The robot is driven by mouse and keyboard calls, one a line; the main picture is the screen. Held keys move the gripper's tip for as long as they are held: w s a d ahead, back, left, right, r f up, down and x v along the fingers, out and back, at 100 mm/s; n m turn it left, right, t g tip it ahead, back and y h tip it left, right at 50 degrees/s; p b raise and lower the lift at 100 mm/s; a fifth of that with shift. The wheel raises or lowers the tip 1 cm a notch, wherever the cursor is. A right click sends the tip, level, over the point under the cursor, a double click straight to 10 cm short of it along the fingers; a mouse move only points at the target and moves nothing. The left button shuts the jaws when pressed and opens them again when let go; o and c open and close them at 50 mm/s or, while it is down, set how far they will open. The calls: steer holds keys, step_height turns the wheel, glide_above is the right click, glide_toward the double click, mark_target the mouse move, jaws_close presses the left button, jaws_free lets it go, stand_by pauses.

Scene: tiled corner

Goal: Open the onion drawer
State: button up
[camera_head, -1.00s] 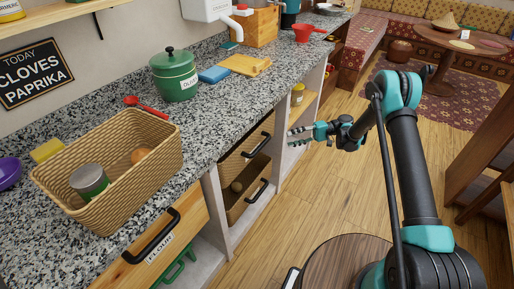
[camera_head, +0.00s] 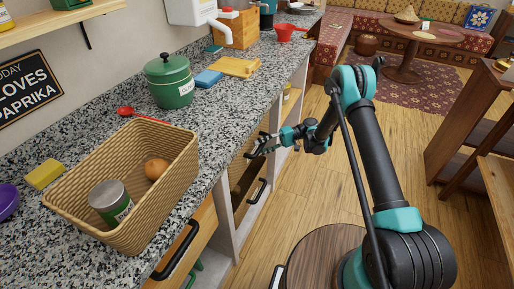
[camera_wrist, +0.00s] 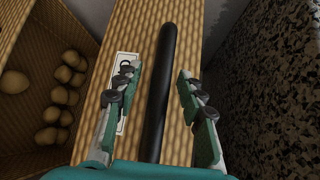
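The upper wicker drawer (camera_wrist: 205,22) fills the middle of the wrist view, with a long black handle (camera_wrist: 166,70) and a white label (camera_wrist: 118,108). My finger covers part of the label, so I cannot read its word. My gripper (camera_wrist: 156,78) is open, with one finger on each side of the handle and gaps between. In the head view, my gripper (camera_head: 262,146) is at the upper drawer front, below the counter edge, and hides that handle. The lower drawer's black handle (camera_head: 257,191) shows below.
Several round brown vegetables (camera_wrist: 62,95) lie in the lower compartment beside the upper drawer. The granite counter (camera_head: 215,130) carries a basket (camera_head: 165,215) and a green pot (camera_head: 170,84). Wooden shelves (camera_head: 470,135) stand at right. The floor between is largely clear.

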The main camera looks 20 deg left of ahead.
steer(key=shift+c, duration=0.3)
jaws_close()
steer(key=shift+d, duration=0.1)
